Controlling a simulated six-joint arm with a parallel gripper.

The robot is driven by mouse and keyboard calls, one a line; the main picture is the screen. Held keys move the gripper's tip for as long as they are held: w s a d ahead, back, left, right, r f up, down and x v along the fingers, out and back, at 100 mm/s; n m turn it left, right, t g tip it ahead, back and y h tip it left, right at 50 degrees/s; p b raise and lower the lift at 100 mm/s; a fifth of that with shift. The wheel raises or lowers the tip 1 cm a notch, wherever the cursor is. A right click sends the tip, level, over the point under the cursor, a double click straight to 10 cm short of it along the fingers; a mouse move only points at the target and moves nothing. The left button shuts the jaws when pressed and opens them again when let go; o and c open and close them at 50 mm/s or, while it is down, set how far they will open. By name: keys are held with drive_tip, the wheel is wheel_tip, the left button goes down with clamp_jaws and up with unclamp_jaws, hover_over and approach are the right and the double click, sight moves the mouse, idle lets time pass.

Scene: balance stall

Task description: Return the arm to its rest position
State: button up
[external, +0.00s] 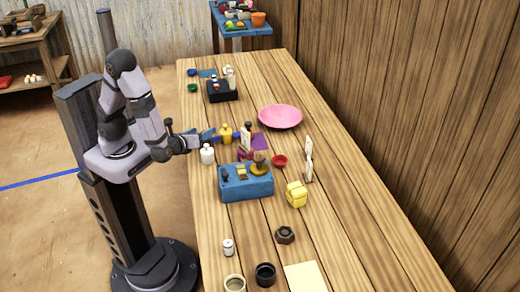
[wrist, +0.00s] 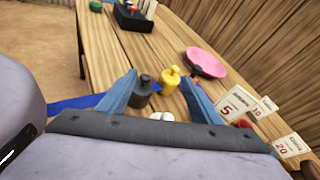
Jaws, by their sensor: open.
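My gripper (external: 222,137) is out over the left edge of the wooden table (external: 330,225), with my arm bent from its column. In the wrist view, the two blue fingers of my gripper (wrist: 158,82) stand wide apart, open. A black weight (wrist: 142,93) and a yellow weight (wrist: 171,77) show between the fingers, with a white top (wrist: 162,117) below them. Nothing is seen held. In the external view, the yellow weight (external: 225,134) and a white weight (external: 207,154) stand close to the gripper. Exact gaps to them cannot be told.
A blue balance box (external: 247,185), a yellow block (external: 296,194), a pink plate (external: 280,116) and a black box (external: 222,91) stand on the table. Price cards (wrist: 238,104) stand at right in the wrist view. A wooden wall bounds the right side. Floor left of my column is open.

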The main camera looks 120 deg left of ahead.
drive_tip(key=s+d+f+n+g+h+p, duration=0.15)
drive_tip(key=s+d+n+h+p, duration=0.3)
drive_tip(key=d+n+h, duration=0.5)
drive_tip(key=w+d+r+n+t+h+p, duration=0.1)
drive_tip(key=w+d+n+t+h, duration=0.1)
drive_tip(key=d, duration=0.5)
drive_tip(key=w+d+r+n+t+h+p, duration=0.1)
drive_tip(key=w+d+r+n+h, duration=0.1)
drive_tip(key=w+d, duration=0.2)
drive_tip(key=d, duration=0.3)
drive_tip(key=shift+w+r+t, duration=0.15)
drive_tip(key=shift+t, duration=0.2)
